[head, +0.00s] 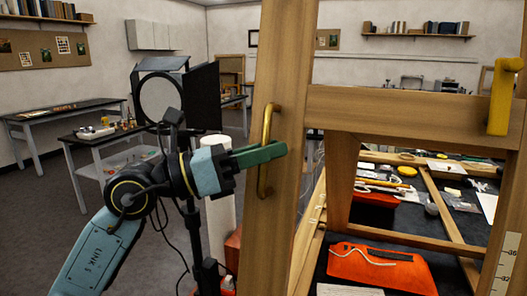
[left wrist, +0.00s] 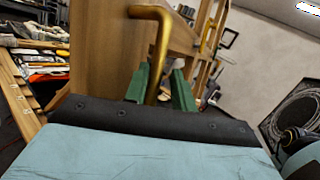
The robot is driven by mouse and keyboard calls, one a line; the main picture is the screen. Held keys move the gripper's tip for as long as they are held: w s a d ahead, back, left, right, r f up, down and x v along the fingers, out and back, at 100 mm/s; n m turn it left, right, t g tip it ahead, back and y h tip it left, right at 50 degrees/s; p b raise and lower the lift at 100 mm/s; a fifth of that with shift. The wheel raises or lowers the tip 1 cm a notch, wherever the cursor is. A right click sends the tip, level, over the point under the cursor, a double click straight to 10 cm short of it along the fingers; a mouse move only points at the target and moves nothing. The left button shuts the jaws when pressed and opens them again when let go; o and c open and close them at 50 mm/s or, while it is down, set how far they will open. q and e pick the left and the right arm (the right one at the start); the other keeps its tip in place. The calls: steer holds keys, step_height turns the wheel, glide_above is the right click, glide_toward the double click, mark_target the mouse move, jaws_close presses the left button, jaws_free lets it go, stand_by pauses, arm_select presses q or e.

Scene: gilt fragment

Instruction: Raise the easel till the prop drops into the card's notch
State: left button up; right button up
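The wooden easel frame (head: 400,108) stands close in front of me, with a brass handle (head: 266,125) on its left post (head: 274,60) and a yellow handle (head: 501,98) on its right side. My left gripper (head: 270,153) has its green fingers on either side of the brass handle. The left wrist view shows the brass handle (left wrist: 160,60) between the fingers (left wrist: 160,78), with a gap visible on its right, so the gripper looks open. A scale strip (head: 505,265) with numbers is on the right post. I cannot make out the prop or the notched card. My right gripper is not in view.
Behind the easel, a dark table holds an orange-red pouch (head: 382,267) and several small tools. A black studio lamp (head: 165,95) on a stand is behind my left arm. Grey workbenches (head: 60,112) stand at the far left, with open floor before them.

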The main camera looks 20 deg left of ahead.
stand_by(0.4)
arm_select(q)
steer(key=shift+s+a+f, duration=0.25)
steer(key=shift+a, duration=0.15)
steer(key=b+v, duration=0.5)
steer(key=v, duration=0.7)
steer(key=shift+s+a+r, duration=0.15)
steer(key=shift+a+r, duration=0.05)
steer(key=shift+a, duration=0.05)
steer(key=shift+c, duration=0.3)
